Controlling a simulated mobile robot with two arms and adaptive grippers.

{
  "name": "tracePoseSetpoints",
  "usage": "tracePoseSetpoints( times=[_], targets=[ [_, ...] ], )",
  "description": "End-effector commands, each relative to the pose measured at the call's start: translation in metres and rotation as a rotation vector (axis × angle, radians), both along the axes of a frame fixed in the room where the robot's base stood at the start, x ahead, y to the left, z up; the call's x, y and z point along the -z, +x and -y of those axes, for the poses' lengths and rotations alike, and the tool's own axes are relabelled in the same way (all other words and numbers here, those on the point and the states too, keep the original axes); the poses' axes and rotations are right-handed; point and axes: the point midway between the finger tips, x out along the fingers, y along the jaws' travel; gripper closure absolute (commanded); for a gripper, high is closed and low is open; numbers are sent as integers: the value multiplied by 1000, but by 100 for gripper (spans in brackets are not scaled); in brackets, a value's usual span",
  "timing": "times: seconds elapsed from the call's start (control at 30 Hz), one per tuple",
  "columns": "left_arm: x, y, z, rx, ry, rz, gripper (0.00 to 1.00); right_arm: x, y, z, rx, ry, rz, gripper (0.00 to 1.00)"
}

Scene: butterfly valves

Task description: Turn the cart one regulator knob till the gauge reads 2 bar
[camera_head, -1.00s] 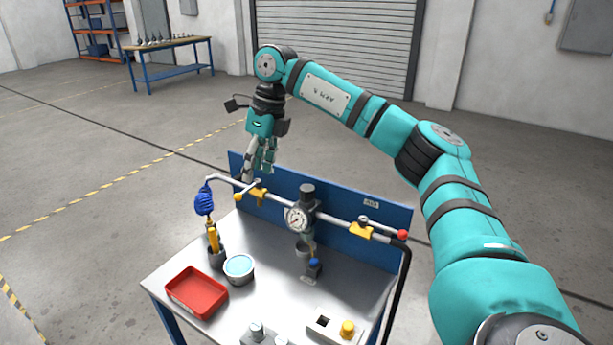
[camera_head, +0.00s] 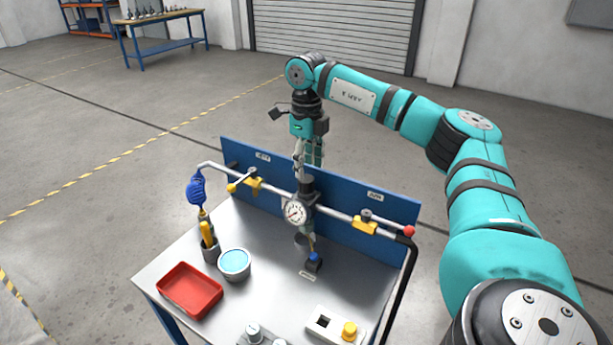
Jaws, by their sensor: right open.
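The regulator sits in the middle of the pipe on the cart. Its dark knob (camera_head: 306,184) stands on top, and a round white gauge (camera_head: 296,213) faces me below it. The needle is too small to read. My right gripper (camera_head: 309,164) points down, open, just above the knob and seemingly a little behind or over it. I cannot tell whether the fingers touch the knob. The cart (camera_head: 232,304) has a metal top and a blue back panel (camera_head: 370,205). My left gripper does not show.
A red tray (camera_head: 190,289), a cup of blue liquid (camera_head: 234,263) and a yellow-button box (camera_head: 337,327) stand on the cart. A workbench (camera_head: 160,32) is far back.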

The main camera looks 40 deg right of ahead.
Motion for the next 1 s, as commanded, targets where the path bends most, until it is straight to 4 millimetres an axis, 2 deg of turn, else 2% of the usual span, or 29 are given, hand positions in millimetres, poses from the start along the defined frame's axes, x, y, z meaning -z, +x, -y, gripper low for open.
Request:
tracePoseSetpoints(
  times=[0.03, 0.17, 0.4, 0.67, 1.0],
  targets=[
    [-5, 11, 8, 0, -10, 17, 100, 9, -1, 0, 0, 0, -4, 51],
    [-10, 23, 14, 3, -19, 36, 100, 30, -1, 0, 0, 0, -3, 51],
    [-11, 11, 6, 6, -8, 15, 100, 48, 0, 0, 0, 0, 0, 51],
    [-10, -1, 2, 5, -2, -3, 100, 50, 0, 0, 0, 0, 1, 51],
    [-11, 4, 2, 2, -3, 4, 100, 49, 0, 0, 0, 0, 1, 93]
  ],
)
